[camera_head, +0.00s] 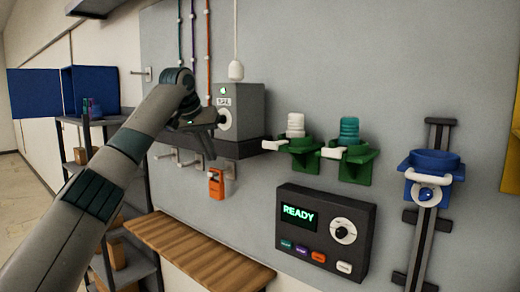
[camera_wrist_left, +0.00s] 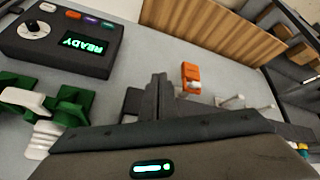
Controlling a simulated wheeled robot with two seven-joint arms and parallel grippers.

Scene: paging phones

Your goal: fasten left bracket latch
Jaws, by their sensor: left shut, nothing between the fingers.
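The left green bracket (camera_head: 299,158) is on the wall and holds a white ribbed piece (camera_head: 296,125). Its white latch lever (camera_head: 275,145) sticks out to the left. In the left wrist view, which is upside down, a white lever (camera_wrist_left: 25,97), green bracket parts (camera_wrist_left: 72,106) and the white ribbed piece (camera_wrist_left: 42,140) show at the left edge. My left gripper (camera_head: 208,148) is shut and empty, left of the bracket and apart from it, in front of the grey box's shelf. Its closed fingers (camera_wrist_left: 158,98) show in the wrist view. My right gripper is not in view.
A second green bracket (camera_head: 355,163) holds a teal ribbed piece, beside the left one. A blue bracket (camera_head: 430,172) sits on a vertical rail at right. Below are a READY panel (camera_head: 322,232) and wooden bench (camera_head: 195,248). Hooks and an orange handset (camera_head: 216,184) are near my gripper.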

